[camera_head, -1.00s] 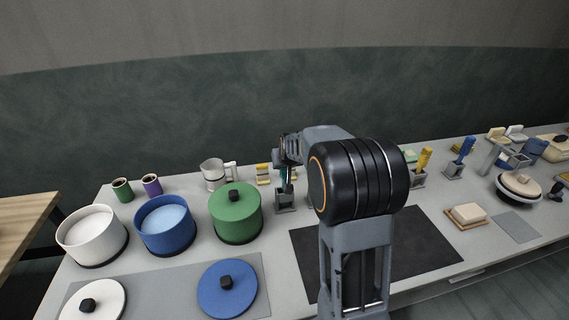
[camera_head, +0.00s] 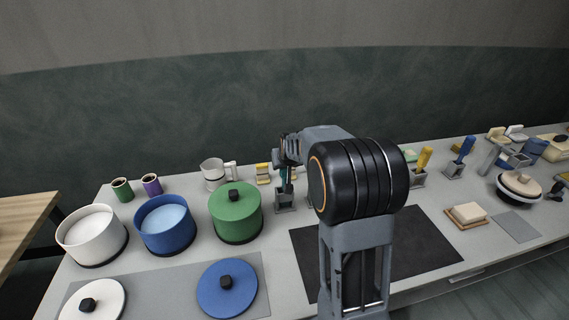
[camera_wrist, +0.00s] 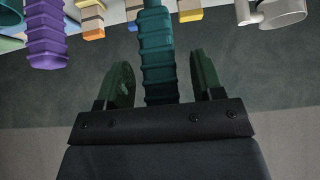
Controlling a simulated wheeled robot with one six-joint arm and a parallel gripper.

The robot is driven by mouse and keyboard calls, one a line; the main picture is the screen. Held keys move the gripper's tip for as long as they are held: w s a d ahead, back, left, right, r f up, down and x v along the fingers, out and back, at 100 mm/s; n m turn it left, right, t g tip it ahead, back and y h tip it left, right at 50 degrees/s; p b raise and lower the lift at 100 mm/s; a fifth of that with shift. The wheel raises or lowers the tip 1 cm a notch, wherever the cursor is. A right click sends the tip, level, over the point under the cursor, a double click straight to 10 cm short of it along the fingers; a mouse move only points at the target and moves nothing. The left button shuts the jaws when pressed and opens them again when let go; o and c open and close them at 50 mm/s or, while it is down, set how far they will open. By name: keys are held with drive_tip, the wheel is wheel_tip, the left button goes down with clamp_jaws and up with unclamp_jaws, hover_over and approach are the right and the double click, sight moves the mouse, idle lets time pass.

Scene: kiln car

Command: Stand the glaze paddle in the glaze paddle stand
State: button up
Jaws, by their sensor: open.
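The teal glaze paddle (camera_head: 286,187) stands upright in a small grey paddle stand (camera_head: 285,207) behind the dark mat, as far as the head view shows. In the wrist view its ribbed teal handle (camera_wrist: 158,55) runs between the two fingers. My gripper (camera_wrist: 162,82) is open around the handle, with a gap on both sides. In the head view my gripper (camera_head: 285,152) is at the top of the paddle, partly hidden by my arm. The paddle's lower end is hidden inside the stand.
A green pot (camera_head: 236,215) stands left of the stand, with a metal jug (camera_head: 213,174) behind. A yellow paddle (camera_head: 425,158) and a blue paddle (camera_head: 464,150) stand in other holders at right. A purple ribbed handle (camera_wrist: 46,40) is nearby. The dark mat (camera_head: 425,250) is clear.

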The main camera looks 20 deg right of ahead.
drive_tip(key=shift+r, duration=0.1)
drive_tip(key=p+v, duration=0.2)
drive_tip(key=v, duration=0.5)
drive_tip(key=shift+s+r, duration=0.25)
drive_tip(key=shift+s, duration=0.05)
idle(1.1)
drive_tip(key=shift+s+r, duration=0.1)
idle(0.4)
drive_tip(key=b+v, duration=0.1)
drive_tip(key=v, duration=1.2)
drive_tip(key=shift+s+r, duration=0.2)
drive_tip(key=shift+s, duration=0.05)
drive_tip(key=shift+a, duration=0.1)
